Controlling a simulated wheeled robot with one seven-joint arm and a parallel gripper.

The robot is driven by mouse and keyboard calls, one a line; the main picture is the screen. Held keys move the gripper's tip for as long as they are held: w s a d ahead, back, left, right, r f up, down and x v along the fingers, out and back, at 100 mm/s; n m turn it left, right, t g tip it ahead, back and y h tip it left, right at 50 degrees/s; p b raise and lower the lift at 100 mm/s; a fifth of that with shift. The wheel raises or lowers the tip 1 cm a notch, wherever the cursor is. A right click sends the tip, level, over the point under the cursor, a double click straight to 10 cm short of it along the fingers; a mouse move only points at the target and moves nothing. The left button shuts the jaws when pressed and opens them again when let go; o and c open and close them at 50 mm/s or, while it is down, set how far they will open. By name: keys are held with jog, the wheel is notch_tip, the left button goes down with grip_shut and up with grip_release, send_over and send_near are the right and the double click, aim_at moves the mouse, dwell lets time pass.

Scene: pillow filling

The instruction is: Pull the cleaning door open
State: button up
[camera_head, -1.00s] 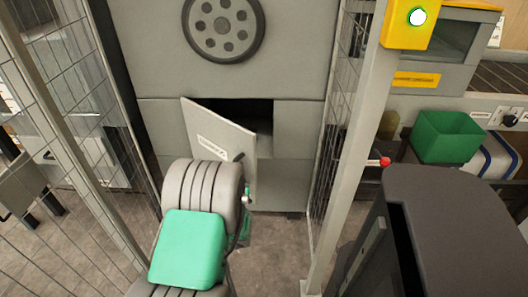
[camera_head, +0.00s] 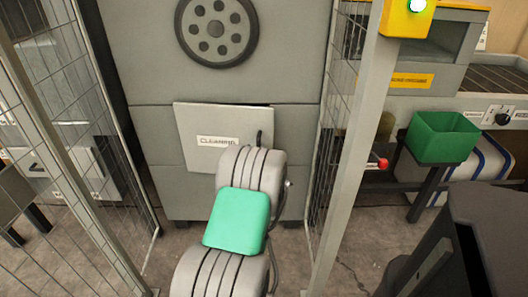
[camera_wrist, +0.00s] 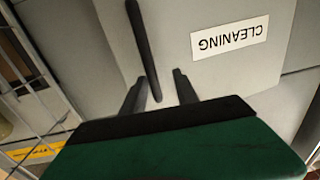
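The cleaning door (camera_head: 205,125) is a grey panel labelled CLEANING in the front of the grey machine. In the head view it stands almost flush, with a thin dark gap at its top right. Its black bar handle (camera_wrist: 142,45) shows in the wrist view near one door edge. My gripper (camera_wrist: 159,76) is open, with two dark fingers pointing at the door. The handle's near end lies between the fingers in the picture, with space on both sides; I cannot tell its depth relative to them. In the head view my grey and green wrist hides the fingers and most of the handle.
Mesh fences stand left (camera_head: 105,130) and right (camera_head: 338,110) of the machine, with a grey post (camera_head: 352,160) close on the right. A red-tipped lever (camera_head: 381,163) sticks out beside it. A green bin (camera_head: 442,138) stands farther right. The floor before the machine is clear.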

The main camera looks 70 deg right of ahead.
jog(key=b+v, duration=0.4)
jog(key=v, duration=0.5)
jog(key=shift+b, duration=0.4)
dwell(0.4)
jog(key=shift+w, duration=0.15)
